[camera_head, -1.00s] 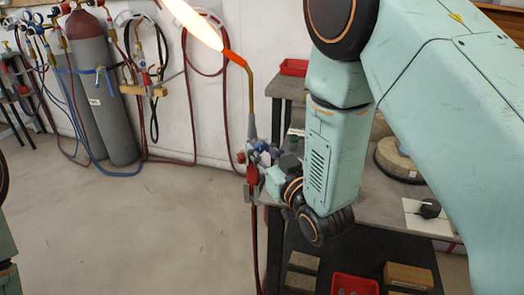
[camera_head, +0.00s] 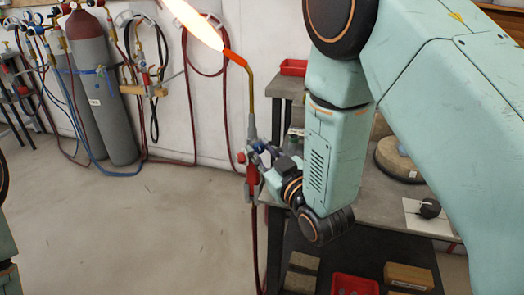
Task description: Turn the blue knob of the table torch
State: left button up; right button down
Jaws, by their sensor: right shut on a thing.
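The table torch (camera_head: 251,128) stands upright at the edge of the workbench, with a grey and red body, a brass neck and an orange-hot tip. A bright flame (camera_head: 196,22) points up and left from it. The blue knob (camera_head: 261,146) is on the torch's right side, small and mostly covered by my right gripper (camera_head: 265,152). That gripper reaches in from the right and is shut on the knob. A red knob (camera_head: 240,157) shows on the torch's left side. My left gripper is out of view.
The grey workbench (camera_head: 370,205) carries a round stone-like disc (camera_head: 398,158) and a white plate with a black knob (camera_head: 429,209). A red tray (camera_head: 293,67) lies at the back. Hoses hang below the torch. Gas cylinders (camera_head: 105,95) stand by the wall. The floor at left is clear.

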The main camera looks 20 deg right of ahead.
jog(key=n, duration=0.4)
jog(key=shift+n, duration=0.3)
jog(key=shift+a+n+b, duration=0.1)
jog(key=shift+n+b, duration=0.5)
jog(key=shift+n, duration=1.6)
jog(key=c, duration=1.1)
grip_release()
jog(key=shift+c, duration=0.2)
jog(key=shift+f, duration=0.1)
jog(key=shift+s, duration=0.1)
jog(key=s+d, duration=0.1)
jog(key=s, duration=0.6)
jog(key=shift+d, duration=0.2)
jog(key=shift+s, duration=0.1)
